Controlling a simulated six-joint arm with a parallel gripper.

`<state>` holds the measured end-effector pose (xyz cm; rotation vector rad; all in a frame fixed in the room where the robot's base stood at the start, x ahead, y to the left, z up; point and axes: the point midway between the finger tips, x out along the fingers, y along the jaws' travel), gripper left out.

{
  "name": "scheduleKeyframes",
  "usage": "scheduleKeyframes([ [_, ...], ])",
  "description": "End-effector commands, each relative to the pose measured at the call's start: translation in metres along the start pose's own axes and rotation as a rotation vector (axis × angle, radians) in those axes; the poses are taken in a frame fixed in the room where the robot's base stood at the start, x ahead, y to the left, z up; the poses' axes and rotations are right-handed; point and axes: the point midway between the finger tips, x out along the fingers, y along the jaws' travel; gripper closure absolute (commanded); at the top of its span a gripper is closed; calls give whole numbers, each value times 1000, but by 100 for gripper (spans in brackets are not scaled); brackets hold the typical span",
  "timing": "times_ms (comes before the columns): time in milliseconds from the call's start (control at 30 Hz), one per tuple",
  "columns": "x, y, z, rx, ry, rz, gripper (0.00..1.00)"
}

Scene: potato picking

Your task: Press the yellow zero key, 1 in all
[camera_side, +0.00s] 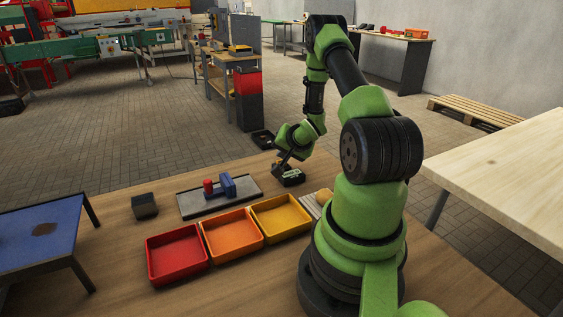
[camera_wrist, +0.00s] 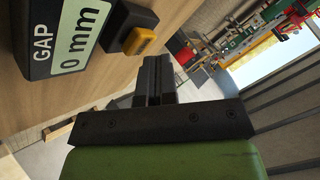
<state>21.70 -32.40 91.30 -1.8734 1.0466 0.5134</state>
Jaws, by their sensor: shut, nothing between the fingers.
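The yellow zero key (camera_wrist: 142,40) sits on a small black block beside the gauge in the wrist view. The gauge's black display box (camera_wrist: 80,60) reads "GAP 0 mm". In the side view the gauge (camera_side: 290,178) lies on the wooden table, below my wrist. My gripper (camera_wrist: 156,62) is shut and empty, its fingertips just below the yellow key in the wrist picture. In the side view my gripper (camera_side: 284,161) points down close to the key's side of the gauge. I cannot tell whether the fingertips touch the key.
Red (camera_side: 150,264), orange (camera_side: 207,240) and yellow (camera_side: 257,219) trays stand in a row on the table. Behind them lies a grey plate (camera_side: 190,208) with a blue and red fixture. A dark block (camera_side: 145,206) stands left of it. A blue-topped stand (camera_side: 30,240) is at far left.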

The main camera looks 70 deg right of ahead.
Motion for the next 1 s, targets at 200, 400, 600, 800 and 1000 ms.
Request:
scheduleKeyframes([
  [200,1,1,1,0,0,0,100],
  [400,3,2,2,0,0,0,100],
  [600,5,4,4,0,-1,0,100],
  [800,6,5,5,1,-1,1,100],
  [1000,6,5,5,0,-1,1,100],
])
